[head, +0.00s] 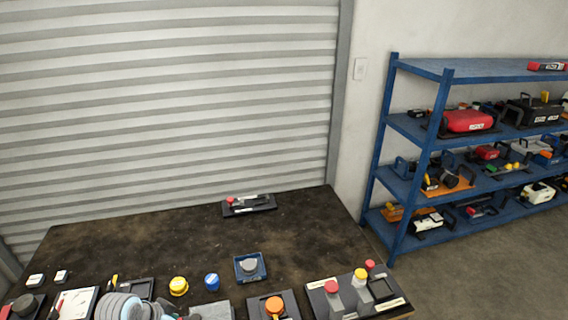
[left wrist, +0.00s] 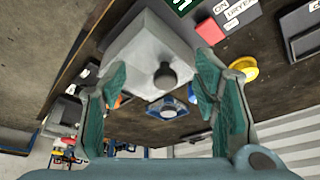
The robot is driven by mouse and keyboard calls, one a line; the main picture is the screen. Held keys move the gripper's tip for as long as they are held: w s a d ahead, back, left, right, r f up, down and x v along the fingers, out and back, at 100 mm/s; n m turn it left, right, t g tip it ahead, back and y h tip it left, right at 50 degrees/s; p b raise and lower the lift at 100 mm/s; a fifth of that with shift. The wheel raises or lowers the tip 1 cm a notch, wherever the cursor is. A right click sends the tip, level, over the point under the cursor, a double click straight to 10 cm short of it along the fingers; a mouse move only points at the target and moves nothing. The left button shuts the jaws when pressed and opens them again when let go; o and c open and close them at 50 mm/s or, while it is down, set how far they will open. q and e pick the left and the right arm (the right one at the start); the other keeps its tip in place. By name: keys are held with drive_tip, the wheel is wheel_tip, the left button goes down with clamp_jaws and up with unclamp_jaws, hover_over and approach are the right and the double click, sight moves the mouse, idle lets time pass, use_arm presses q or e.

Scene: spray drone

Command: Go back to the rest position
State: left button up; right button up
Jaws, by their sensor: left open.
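My left gripper (left wrist: 162,62) shows in the left wrist view with its two teal fingers spread apart. A grey box (left wrist: 140,45) with a dark round knob (left wrist: 165,76) shows beyond and between the fingers; I cannot tell whether they touch it. In the head view, a rounded pale blue-grey part of my left arm or gripper (head: 122,307) shows at the bottom edge, above the front of the dark table (head: 130,240). My right gripper is not in view.
A yellow cap (head: 178,286), a blue cap (head: 211,282), an orange button (head: 274,306) and a black tray with capped bottles (head: 392,304) crowd the table's front. The middle and back left are clear. A blue shelf (head: 425,150) stands to the right.

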use_arm(q)
drive_tip(key=s+n+y, duration=0.3)
drive_tip(key=s+n, duration=0.2)
drive_tip(key=s, duration=1.6)
wheel_tip(320, 180, down, 23)
drive_tip(key=s+a+g+b, duration=0.1)
drive_tip(key=s+g+b, duration=0.1)
drive_tip(key=s+f+b, duration=0.1)
drive_tip(key=s+f, duration=1.1)
drive_tip(key=s, duration=0.1)
drive_tip(key=shift+a+f+n+g+b, duration=0.2)
drive_tip(key=shift+a+n+g+b, duration=0.1)
drive_tip(key=shift+b, duration=0.05)
